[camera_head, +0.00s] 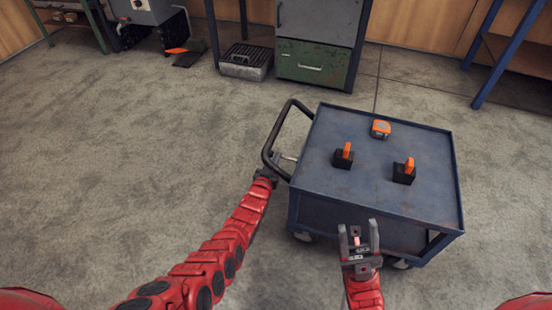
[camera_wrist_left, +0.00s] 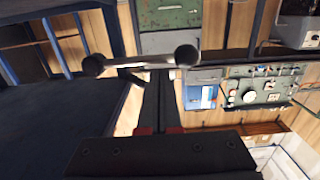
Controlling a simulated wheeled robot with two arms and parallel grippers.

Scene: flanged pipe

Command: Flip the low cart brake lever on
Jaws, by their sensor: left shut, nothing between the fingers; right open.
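The blue cart (camera_head: 330,150) stands right of centre in the head view, with a black tube handle (camera_head: 268,140) on its left side. A small pale metal rod (camera_head: 289,157), likely the brake lever, shows between handle and cart. In the left wrist view a grey metal lever (camera_wrist_left: 140,61) with rounded ends lies across just beyond the fingertips; contact cannot be told. My left gripper (camera_head: 268,172) is shut and empty beside the handle's lower end; its fingers also show in the wrist view (camera_wrist_left: 158,100). My right gripper (camera_head: 358,238) is open and empty before the cart's front edge.
On the cart top are two black blocks with orange levers (camera_head: 345,156) (camera_head: 405,171) and an orange tape measure (camera_head: 380,129). A green-drawer cabinet (camera_head: 315,65) and a grilled metal box (camera_head: 245,62) stand behind. The floor at left is clear.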

